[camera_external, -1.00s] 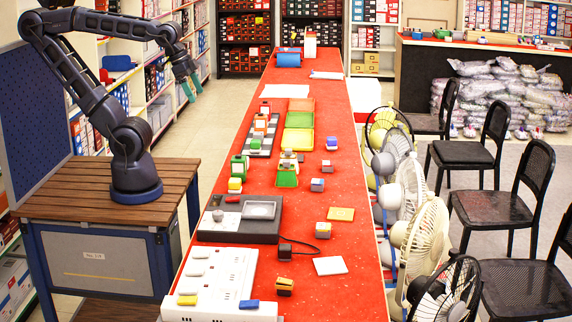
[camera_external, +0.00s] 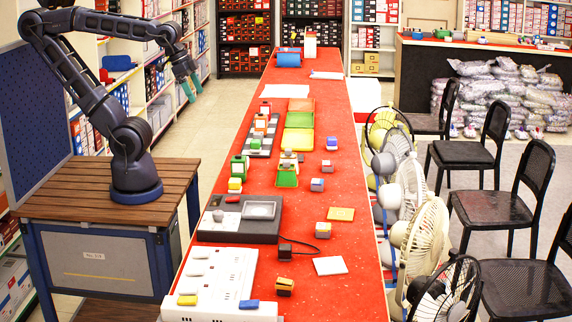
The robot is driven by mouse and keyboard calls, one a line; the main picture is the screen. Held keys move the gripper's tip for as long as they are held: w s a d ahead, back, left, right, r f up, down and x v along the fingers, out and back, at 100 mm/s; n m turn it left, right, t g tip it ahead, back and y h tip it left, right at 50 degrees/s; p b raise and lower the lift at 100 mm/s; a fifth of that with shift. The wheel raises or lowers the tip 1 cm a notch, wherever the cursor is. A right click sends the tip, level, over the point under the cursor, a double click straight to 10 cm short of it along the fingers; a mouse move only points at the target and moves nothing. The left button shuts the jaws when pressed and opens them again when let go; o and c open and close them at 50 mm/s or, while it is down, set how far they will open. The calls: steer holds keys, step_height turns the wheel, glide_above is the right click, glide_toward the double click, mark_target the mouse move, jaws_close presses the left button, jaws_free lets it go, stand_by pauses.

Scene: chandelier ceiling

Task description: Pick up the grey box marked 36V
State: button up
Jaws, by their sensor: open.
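No marking 36V can be read in this view, so I cannot tell for sure which thing is the grey box. A dark grey, flat device (camera_external: 213,233) with a pale panel, a round knob and a red piece lies on the near left part of the red table (camera_external: 345,285). A small dark box (camera_external: 285,251) with a thin cable sits just right of it. Several small grey-sided blocks, such as one with a bluish face (camera_external: 317,185), stand farther along. My gripper (camera_external: 188,90), greenish at its fingers, hangs open and empty in the air left of the table, far from these things.
A white power strip panel (camera_external: 215,278) fills the table's near left corner. Green and yellow trays (camera_external: 299,142) stand mid-table. Fans (camera_external: 425,235) and black chairs (camera_external: 515,207) line the right side. Shelves stand behind my arm.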

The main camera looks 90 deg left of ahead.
steer(key=c, duration=0.6)
steer(key=shift+c, duration=0.2)
steer(key=n+g+h, duration=0.5)
steer(key=n, duration=1.2)
glide_above(323, 225)
steer(key=w+a, duration=0.1)
steer(key=a, duration=0.3)
step_height(323, 225, down, 27)
steer(key=shift+y, duration=0.3)
steer(key=x, duration=0.5)
steer(key=shift+d+f, duration=0.25)
steer(key=shift+f, duration=0.05)
steer(key=shift+s+x, duration=0.15)
steer(key=shift+x, duration=1.1)
steer(key=shift+s+x, duration=0.15)
steer(key=shift+x, duration=1.15)
